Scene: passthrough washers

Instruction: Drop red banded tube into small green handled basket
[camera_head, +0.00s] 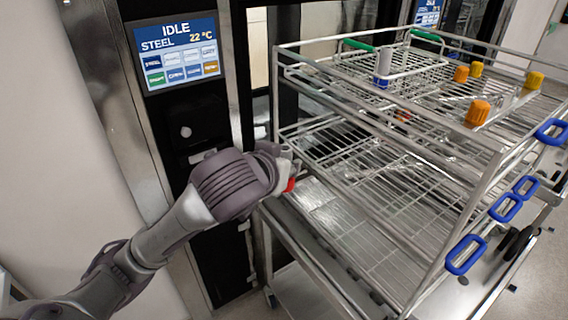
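My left gripper (284,168) is beside the left edge of the wire rack cart. It appears shut on a pale tube with a red band (291,184), mostly hidden by the gripper, with the red part lowest. The small wire basket with green handles (412,70) sits on the cart's top level at the back left, farther back and to the right of my gripper. A grey tube with a blue band (383,66) stands upright in its near left part. My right gripper is not in view.
The steel wire rack cart (350,205) has raised rails and corner posts. Several orange- and yellow-capped items (478,112) stand on its top level. Blue handles (466,254) line its right side. A washer panel (176,54) reading IDLE is at upper left.

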